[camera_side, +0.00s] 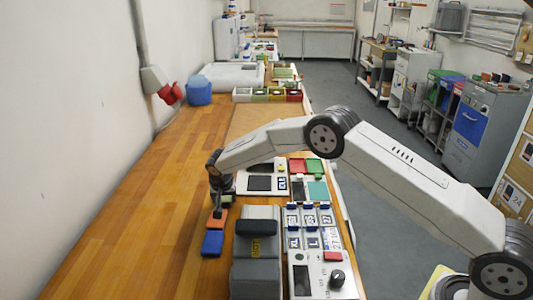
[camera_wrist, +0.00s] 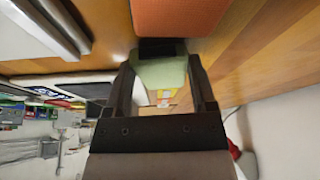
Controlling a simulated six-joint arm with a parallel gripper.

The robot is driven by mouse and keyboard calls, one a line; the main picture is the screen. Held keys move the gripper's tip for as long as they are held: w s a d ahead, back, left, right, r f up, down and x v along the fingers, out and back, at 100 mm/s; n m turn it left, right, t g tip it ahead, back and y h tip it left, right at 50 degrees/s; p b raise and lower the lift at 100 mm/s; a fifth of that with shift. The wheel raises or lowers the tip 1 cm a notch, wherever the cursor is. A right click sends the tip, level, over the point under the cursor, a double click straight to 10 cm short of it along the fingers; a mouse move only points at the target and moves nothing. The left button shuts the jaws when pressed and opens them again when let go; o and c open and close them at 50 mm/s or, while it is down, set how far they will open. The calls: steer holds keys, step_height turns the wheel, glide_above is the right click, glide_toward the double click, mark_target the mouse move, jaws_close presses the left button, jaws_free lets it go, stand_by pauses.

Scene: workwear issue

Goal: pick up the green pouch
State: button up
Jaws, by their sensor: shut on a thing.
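The green pouch (camera_wrist: 160,73) sits between the two fingers of my gripper (camera_wrist: 160,66) in the wrist view. The fingers are shut on its sides. In the side view my gripper (camera_side: 222,188) points down at the wooden bench, and a small part of the green pouch (camera_side: 225,200) shows below it. I cannot tell whether the pouch touches the bench. An orange pouch (camera_side: 216,216) lies just in front of it, and it also fills the top of the wrist view (camera_wrist: 178,15).
A blue pouch (camera_side: 212,243) lies in front of the orange one. A grey device (camera_side: 256,270) and a white control panel (camera_side: 310,280) stand to the right. A card-like panel (camera_side: 262,183) is right of my gripper. The bench (camera_side: 130,230) is clear to the left.

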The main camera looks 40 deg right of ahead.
step_height(320, 180, up, 3)
steer(key=shift+f, duration=0.1)
steer(key=s+r, duration=0.9)
steer(key=s, duration=0.5)
steer(key=shift+d+r, duration=0.35)
steer(key=shift+d, duration=0.1)
steer(key=s+d+r+m, duration=0.1)
steer(key=s+d, duration=1.6)
steer(key=d, duration=0.1)
steer(key=shift+s+d+r+m+h, duration=0.15)
steer(key=shift+s+r+m+h, duration=0.05)
steer(key=shift+s+m+h, duration=0.1)
steer(key=shift+w, duration=0.1)
